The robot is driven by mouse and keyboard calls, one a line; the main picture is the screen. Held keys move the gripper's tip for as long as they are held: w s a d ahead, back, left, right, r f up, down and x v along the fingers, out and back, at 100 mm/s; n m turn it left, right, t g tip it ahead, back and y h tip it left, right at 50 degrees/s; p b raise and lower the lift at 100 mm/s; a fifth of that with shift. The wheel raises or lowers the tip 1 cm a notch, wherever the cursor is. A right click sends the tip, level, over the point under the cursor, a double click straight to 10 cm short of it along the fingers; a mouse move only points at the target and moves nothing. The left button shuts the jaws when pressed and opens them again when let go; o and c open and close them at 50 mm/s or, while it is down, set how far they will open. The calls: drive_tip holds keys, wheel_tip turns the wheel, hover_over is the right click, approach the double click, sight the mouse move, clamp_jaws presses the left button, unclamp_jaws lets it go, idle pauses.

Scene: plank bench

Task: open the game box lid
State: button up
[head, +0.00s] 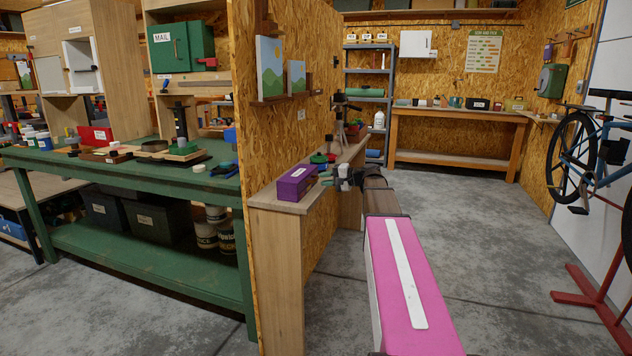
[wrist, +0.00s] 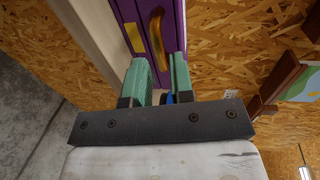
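The game box (head: 297,183) is purple, with a pale label on its near side, and sits shut on the narrow wooden bench in the head view. In the wrist view the purple box (wrist: 128,12) is at the top, with a curved brass-coloured handle (wrist: 157,38) and a flat yellow plate beside it. My gripper (head: 328,177) is just right of the box in the head view. In the wrist view its two green fingers (wrist: 160,66) are apart with a gap between them, pointing at the handle. Nothing shows held, and the fingers' exact distance from the handle is hard to tell.
The chipboard wall (head: 277,120) with pictures stands close behind the bench (head: 283,206). A green workbench (head: 140,175) is at left. The concrete floor on the right is open up to the bicycle stand (head: 590,305).

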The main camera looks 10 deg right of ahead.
sight(317, 178)
drive_tip(key=shift+x, duration=2.1)
clamp_jaws()
drive_tip(key=shift+r, duration=0.15)
